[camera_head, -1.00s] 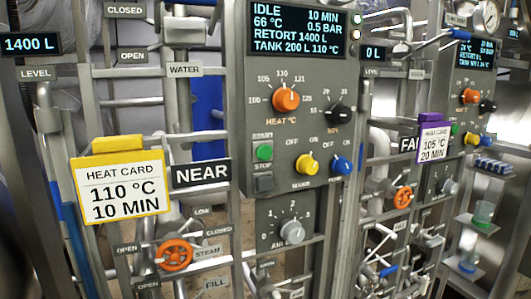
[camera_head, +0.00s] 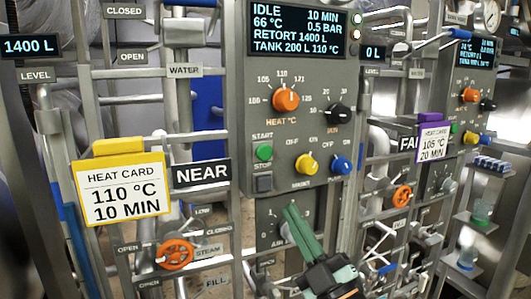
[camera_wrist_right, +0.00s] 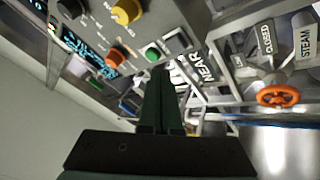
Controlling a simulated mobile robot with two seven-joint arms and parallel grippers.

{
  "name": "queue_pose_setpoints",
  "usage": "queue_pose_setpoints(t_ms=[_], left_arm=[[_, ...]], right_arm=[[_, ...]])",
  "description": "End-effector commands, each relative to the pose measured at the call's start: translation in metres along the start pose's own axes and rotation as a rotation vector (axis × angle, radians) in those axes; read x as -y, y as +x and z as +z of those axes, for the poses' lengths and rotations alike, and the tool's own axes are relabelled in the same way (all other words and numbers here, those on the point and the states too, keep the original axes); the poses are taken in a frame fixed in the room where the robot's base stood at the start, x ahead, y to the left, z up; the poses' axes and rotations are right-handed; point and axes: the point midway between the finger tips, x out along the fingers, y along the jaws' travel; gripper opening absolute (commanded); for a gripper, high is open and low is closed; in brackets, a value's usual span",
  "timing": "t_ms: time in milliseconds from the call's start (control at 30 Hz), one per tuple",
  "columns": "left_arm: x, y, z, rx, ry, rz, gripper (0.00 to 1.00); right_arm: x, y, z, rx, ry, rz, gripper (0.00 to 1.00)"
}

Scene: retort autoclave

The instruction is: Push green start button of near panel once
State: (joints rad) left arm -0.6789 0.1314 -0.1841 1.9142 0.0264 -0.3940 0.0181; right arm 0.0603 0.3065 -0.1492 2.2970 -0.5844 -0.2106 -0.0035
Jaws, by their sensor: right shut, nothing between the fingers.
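The green start button (camera_head: 264,152) is on the near panel (camera_head: 246,100), under the label START and above a grey square button (camera_head: 264,183). The panel's screen (camera_head: 298,30) reads IDLE, 66 °C, 10 MIN, 0.5 BAR. My right gripper (camera_head: 292,212) is shut and empty, in front of the lower panel by the AIR knob, below and right of the green button and apart from it. In the right wrist view the shut fingers (camera_wrist_right: 160,75) point toward the green button (camera_wrist_right: 153,54). The gap between fingertips and button is hard to judge. My left gripper is not in view.
A yellow-framed heat card (camera_head: 121,190) hangs left of the NEAR sign (camera_head: 201,173). An orange valve wheel (camera_head: 175,254) is lower left.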

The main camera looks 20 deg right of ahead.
Motion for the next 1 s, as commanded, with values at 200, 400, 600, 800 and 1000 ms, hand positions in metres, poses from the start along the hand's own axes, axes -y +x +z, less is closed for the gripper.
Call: queue_pose_setpoints(t_ms=[200, 400, 600, 800, 1000], left_arm=[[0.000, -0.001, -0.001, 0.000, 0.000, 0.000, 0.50], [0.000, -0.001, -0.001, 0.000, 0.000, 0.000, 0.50], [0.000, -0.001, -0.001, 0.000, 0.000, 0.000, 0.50], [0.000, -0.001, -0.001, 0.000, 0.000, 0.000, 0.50], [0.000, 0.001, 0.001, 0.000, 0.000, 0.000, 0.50]], right_arm=[[-0.045, 0.016, -0.048, -0.135, -0.115, 0.107, 0.00], [-0.057, 0.018, -0.061, -0.170, -0.148, 0.136, 0.00], [-0.057, 0.018, -0.061, -0.170, -0.148, 0.136, 0.00], [-0.056, 0.020, -0.060, -0.170, -0.146, 0.136, 0.00], [-0.049, 0.037, -0.051, -0.169, -0.145, 0.137, 0.00]])
